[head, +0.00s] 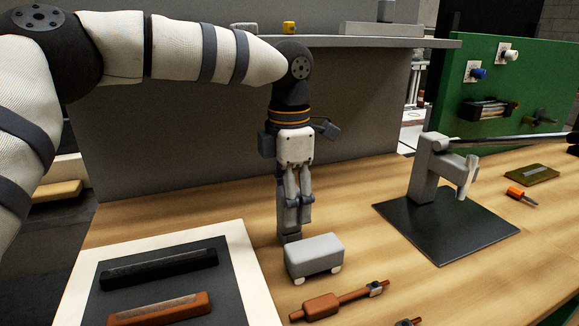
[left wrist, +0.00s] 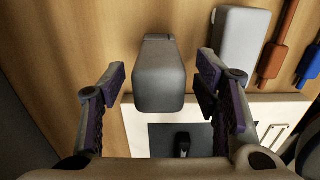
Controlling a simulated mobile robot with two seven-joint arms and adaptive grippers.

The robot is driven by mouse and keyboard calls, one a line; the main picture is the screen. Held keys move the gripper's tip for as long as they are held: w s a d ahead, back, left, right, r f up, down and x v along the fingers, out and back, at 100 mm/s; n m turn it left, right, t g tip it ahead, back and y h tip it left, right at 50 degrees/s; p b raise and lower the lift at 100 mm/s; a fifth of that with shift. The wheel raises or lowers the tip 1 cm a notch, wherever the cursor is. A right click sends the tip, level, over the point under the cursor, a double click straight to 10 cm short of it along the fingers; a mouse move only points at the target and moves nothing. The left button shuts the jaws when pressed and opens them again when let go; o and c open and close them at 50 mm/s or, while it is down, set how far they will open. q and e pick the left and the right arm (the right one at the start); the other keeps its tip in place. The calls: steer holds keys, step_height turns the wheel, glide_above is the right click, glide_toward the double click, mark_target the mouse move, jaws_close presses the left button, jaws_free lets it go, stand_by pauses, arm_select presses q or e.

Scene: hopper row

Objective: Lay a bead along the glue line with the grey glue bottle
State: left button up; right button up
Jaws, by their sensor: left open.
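My left gripper (head: 291,222) points down over the wooden bench. In the left wrist view the left gripper (left wrist: 163,95) is open, its dark purple finger pads standing apart on both sides of a grey blocky body (left wrist: 163,75). There is a gap at each side of it. This body may be the grey glue bottle; its nozzle does not show clearly. In the head view only a small grey part shows by the fingertips, mostly hidden by the fingers. I cannot make out a glue line. My right gripper is not in view.
A light grey box with white feet (head: 315,257) stands close to the left gripper. A white-bordered tray (head: 240,265) holds a black bar and a brown bar. A grey stand (head: 428,180) on a dark plate (head: 445,235) is at right.

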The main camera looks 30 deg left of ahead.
arm_select(q)
steer(key=shift+f, duration=1.4)
steer(key=shift+c, duration=0.6)
steer(key=c, duration=1.2)
step_height(320, 180, up, 4)
steer(key=shift+f+p, duration=0.25)
steer(key=shift+p, duration=0.2)
steer(key=shift+r+p, duration=0.3)
steer(key=shift+r, duration=1)
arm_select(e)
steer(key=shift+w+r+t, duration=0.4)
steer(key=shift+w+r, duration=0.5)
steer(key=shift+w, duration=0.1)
